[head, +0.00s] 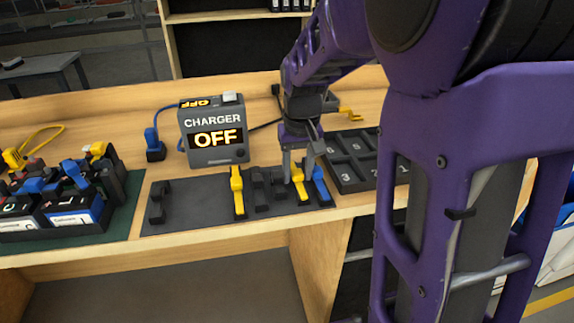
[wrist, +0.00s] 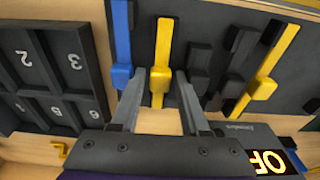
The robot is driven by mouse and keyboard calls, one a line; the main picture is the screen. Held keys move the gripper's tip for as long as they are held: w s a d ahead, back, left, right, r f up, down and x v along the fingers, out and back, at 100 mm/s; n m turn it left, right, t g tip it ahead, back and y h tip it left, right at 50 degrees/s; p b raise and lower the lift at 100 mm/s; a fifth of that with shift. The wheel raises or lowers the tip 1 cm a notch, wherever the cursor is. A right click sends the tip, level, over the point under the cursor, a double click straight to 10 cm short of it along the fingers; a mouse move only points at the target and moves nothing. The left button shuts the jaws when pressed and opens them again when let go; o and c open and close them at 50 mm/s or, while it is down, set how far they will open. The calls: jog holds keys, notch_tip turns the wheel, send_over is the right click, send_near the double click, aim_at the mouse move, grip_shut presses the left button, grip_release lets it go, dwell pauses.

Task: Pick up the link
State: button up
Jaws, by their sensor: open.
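Several long yellow, blue and black pieces stand on a dark board (head: 195,207); which one is the link is not marked. My gripper (head: 300,172) is open, pointing down over the board's right part. In the wrist view its fingers (wrist: 160,82) lie on either side of a yellow piece (wrist: 164,40), which also shows in the head view (head: 300,187). I cannot tell whether they touch it. A blue piece (head: 321,187) is close beside it, left of it in the wrist view (wrist: 122,40). Another yellow piece (head: 237,190) stands farther left, with black pieces (head: 259,190) between.
A grey charger (head: 214,150) reading OFF stands behind the board. A black tray with numbered compartments (head: 350,184) is right of the board. Dark holders with blue and yellow connectors (head: 75,175) are at the left. A yellow object (head: 350,113) lies at the back.

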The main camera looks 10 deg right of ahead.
jog(key=shift+f, duration=0.2)
grip_shut()
